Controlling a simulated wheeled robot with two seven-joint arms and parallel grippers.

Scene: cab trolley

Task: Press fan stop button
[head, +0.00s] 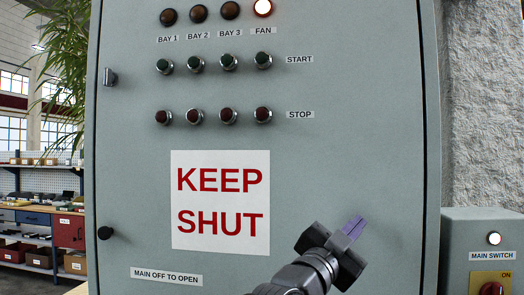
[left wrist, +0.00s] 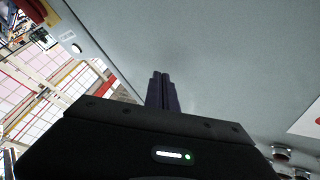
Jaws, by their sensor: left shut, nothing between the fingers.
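The fan stop button (head: 263,114) is dark red in a metal collar, at the right end of the STOP row on the grey cabinet door (head: 350,130). Above it are the dark green fan start button (head: 263,60) and the fan lamp (head: 263,8), which is lit; its FAN label sits just under the lamp. My left gripper (head: 354,227) is shut and empty, below and to the right of the stop button, clear of it. Its purple fingers also show in the left wrist view (left wrist: 161,88). I cannot tell how far they are from the door. My right gripper is out of view.
The other stop buttons (head: 195,117) stand close by on the left, bay lamps (head: 198,14) above, unlit. A KEEP SHUT sign (head: 220,241) is below them. A main switch box (head: 480,232) with a lit lamp is at the right. The door between gripper and button is bare.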

